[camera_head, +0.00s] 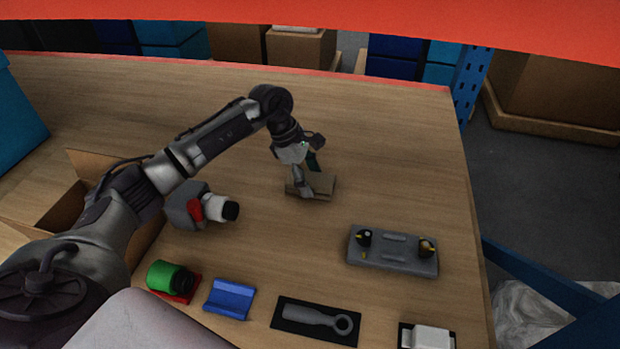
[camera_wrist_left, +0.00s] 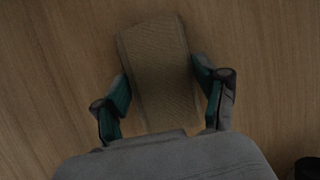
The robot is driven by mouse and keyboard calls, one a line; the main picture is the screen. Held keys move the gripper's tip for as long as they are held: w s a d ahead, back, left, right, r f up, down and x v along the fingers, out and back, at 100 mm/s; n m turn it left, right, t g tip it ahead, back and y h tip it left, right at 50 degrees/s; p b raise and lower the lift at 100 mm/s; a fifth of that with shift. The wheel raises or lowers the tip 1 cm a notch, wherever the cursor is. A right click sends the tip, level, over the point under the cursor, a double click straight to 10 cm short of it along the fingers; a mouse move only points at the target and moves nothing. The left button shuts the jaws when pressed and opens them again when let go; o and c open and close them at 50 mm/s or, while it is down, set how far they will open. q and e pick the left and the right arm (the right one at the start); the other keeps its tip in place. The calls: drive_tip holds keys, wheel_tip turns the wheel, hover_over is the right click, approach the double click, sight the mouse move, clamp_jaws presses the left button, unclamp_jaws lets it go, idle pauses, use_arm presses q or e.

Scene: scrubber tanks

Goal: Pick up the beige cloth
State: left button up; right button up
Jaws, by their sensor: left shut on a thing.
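The beige cloth (camera_head: 322,184) is a small folded rectangle at the middle of the wooden table in the head view. It also shows in the left wrist view (camera_wrist_left: 158,75), between the two fingers. My left gripper (camera_head: 307,180) reaches down onto the cloth from above, and its green-padded fingers (camera_wrist_left: 163,98) are shut on the cloth's sides. I cannot tell whether the cloth rests on the table or is just above it. My right gripper is not in view.
A grey fixture plate (camera_head: 392,262) lies to the right. A green-capped item (camera_head: 168,277), a blue block (camera_head: 230,298), a grey ring-ended tool (camera_head: 317,318) and a white part (camera_head: 427,338) line the near edge. An open cardboard box (camera_head: 92,165) stands left. The table's far right is clear.

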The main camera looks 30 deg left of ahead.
sight(318, 179)
use_arm(q)
drive_tip(key=shift+r+p, duration=0.3)
drive_tip(key=shift+r, duration=0.05)
wheel_tip(318, 179, up, 4)
drive_tip(key=shift+w+f+b, duration=0.1)
drive_tip(key=shift+f+b, duration=0.05)
drive_tip(key=shift+b, duration=1.1)
drive_tip(key=d+r+b, duration=0.3)
drive_tip(key=d+r, duration=0.4)
drive_tip(key=d, duration=0.4)
drive_tip(key=shift+w+d, duration=0.3)
drive_tip(key=shift+d, duration=0.05)
drive_tip(key=o, duration=0.3)
drive_tip(key=shift+c, duration=1.4)
